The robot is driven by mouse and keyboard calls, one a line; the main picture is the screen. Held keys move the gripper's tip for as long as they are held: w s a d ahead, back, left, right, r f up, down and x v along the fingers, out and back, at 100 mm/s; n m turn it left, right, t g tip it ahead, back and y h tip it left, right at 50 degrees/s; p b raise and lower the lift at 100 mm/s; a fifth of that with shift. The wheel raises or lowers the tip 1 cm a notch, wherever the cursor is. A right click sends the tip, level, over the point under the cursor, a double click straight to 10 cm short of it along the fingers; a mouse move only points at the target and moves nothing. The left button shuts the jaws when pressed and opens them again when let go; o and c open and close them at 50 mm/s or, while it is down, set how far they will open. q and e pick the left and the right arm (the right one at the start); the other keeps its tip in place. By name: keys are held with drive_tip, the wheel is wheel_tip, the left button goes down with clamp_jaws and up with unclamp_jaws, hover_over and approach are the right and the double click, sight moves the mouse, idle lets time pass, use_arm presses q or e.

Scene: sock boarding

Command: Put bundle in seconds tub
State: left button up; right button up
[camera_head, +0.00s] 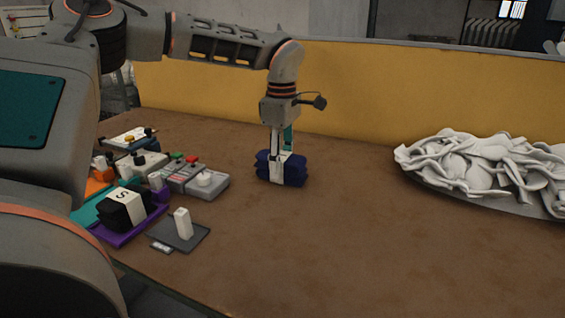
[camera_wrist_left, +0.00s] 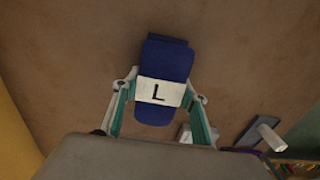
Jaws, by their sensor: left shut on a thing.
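A navy blue sock bundle (camera_head: 296,171) with a white band is in the middle of the head view, low over the brown table or on it; I cannot tell which. In the left wrist view the bundle (camera_wrist_left: 166,57) shows a black letter L on its band. My left gripper (camera_head: 281,157) points down and is shut on the bundle, its two fingers (camera_wrist_left: 162,92) on either side. I cannot make out a seconds tub in these views. My right gripper is not in view.
A black bundle (camera_head: 116,210) marked S lies on a purple tray (camera_head: 124,239) at the left. Grey boxes with buttons (camera_head: 183,177) and a dark plate with a white post (camera_head: 183,224) stand nearby.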

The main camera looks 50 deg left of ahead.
use_arm(q)
drive_tip(key=shift+f, duration=0.15)
drive_tip(key=o, duration=1.2)
